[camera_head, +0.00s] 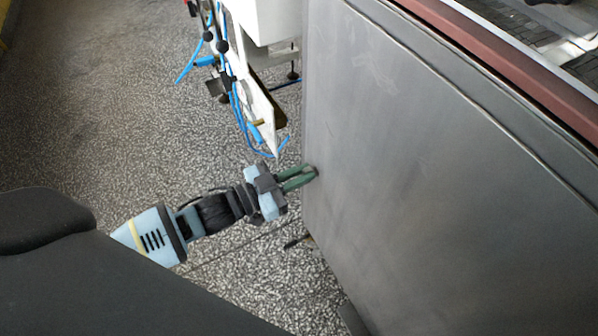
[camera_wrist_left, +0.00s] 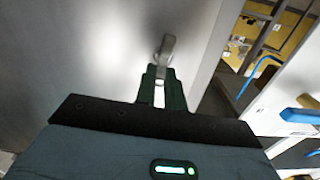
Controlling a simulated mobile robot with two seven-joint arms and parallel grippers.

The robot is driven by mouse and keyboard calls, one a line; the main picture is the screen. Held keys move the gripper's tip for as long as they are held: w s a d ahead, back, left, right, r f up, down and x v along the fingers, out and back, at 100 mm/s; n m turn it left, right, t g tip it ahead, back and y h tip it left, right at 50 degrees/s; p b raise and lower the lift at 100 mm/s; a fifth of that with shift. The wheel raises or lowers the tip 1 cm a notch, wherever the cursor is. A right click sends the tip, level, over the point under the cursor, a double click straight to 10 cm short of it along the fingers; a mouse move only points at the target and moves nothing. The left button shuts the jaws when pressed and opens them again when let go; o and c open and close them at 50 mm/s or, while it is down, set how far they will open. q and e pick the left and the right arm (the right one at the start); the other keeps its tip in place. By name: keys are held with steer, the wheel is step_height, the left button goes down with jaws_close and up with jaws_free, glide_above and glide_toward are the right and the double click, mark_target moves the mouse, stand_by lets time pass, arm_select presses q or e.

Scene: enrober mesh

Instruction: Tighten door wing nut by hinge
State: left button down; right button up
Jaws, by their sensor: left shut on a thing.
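The door wing nut (camera_wrist_left: 166,46) shows in the left wrist view as a small grey metal piece standing out from the grey metal panel (camera_wrist_left: 95,45). My left gripper (camera_wrist_left: 163,85) has its green fingers shut on the wing nut. In the head view my left gripper (camera_head: 310,174) reaches from the left to the left edge of the large grey panel (camera_head: 410,180). The wing nut is small and dark at the fingertips there, mostly hidden. I cannot make out the hinge. My right gripper is in neither view.
White equipment (camera_head: 265,22) with blue hoses and black knobs stands behind, beyond the panel's left edge. A reddish-brown rim (camera_head: 500,60) runs along the panel's top at right. Speckled floor (camera_head: 110,110) lies open to the left.

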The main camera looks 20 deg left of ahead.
arm_select(q)
steer(key=m, duration=0.1)
steer(key=m+p, duration=0.2)
steer(key=m, duration=0.1)
steer(key=shift+s+d, duration=0.2)
steer(key=shift+d, duration=0.05)
steer(key=m, duration=0.2)
steer(key=shift+s+d+f+m+p, duration=0.1)
steer(key=shift+f+m+p, duration=0.05)
steer(key=shift+m+p, duration=0.2)
steer(key=m, duration=0.3)
steer(key=shift+s+d+f, duration=0.1)
steer(key=shift+f, duration=0.1)
steer(key=m, duration=0.3)
steer(key=shift+d+f+m, duration=0.1)
steer(key=shift+f+m, duration=0.15)
steer(key=m, duration=0.3)
steer(key=shift+s+f, duration=0.1)
steer(key=shift+f, duration=0.15)
steer(key=shift+m, duration=0.3)
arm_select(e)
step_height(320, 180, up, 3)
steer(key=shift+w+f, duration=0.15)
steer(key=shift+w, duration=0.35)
